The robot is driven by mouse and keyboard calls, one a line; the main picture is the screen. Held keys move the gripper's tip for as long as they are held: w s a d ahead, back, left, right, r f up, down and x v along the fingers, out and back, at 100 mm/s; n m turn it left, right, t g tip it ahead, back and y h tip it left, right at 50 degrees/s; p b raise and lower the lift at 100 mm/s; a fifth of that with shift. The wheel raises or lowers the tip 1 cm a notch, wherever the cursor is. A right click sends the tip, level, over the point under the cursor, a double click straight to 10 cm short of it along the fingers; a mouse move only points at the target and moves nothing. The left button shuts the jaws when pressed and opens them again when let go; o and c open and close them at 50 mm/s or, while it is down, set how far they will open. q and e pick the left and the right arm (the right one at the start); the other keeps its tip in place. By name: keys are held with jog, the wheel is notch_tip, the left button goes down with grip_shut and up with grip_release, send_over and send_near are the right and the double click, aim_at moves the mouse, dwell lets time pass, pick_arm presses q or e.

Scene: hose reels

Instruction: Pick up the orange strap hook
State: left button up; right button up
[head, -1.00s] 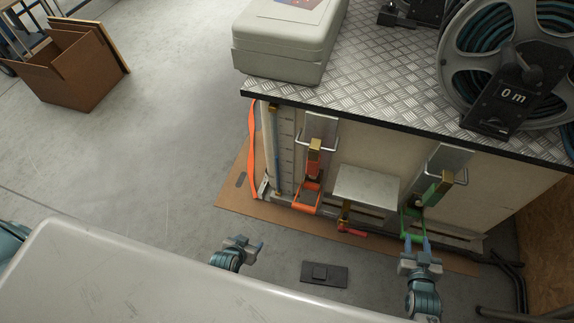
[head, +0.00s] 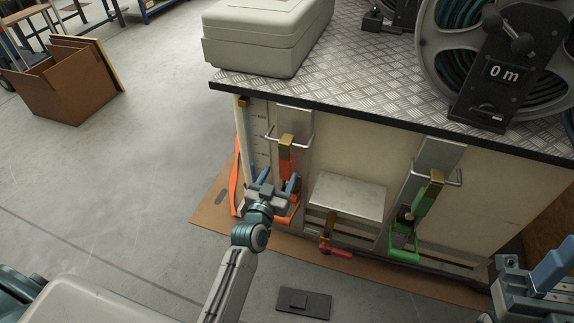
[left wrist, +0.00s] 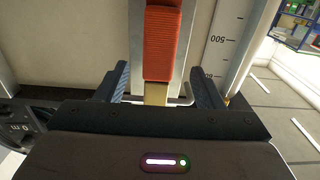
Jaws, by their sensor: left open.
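The orange strap hook (head: 287,165) hangs upright on the pale side of the cabinet, with a brass-coloured block at its top. My left gripper (head: 278,179) is open in front of it and covers its lower part in the head view. In the left wrist view, the red-orange strap (left wrist: 162,45) and the brass-coloured end stand between the two fingers of the left gripper (left wrist: 160,82), with room on both sides. My right gripper (head: 532,265) shows partly at the lower right, away from the hook, its fingers apart.
A green strap hook (head: 424,205) hangs further right. A pale box-like shelf (head: 347,196) juts out between the hooks, with a red handle (head: 335,249) below it. A wire bracket (head: 308,139) is beside the orange hook.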

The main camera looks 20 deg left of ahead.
aim_at(284, 167)
pick_arm(q)
jog(key=w, duration=0.6)
jog(key=shift+w+d, duration=0.2)
jog(key=shift+c, duration=0.4)
jog(key=c, duration=1.1)
jog(key=shift+c, duration=0.2)
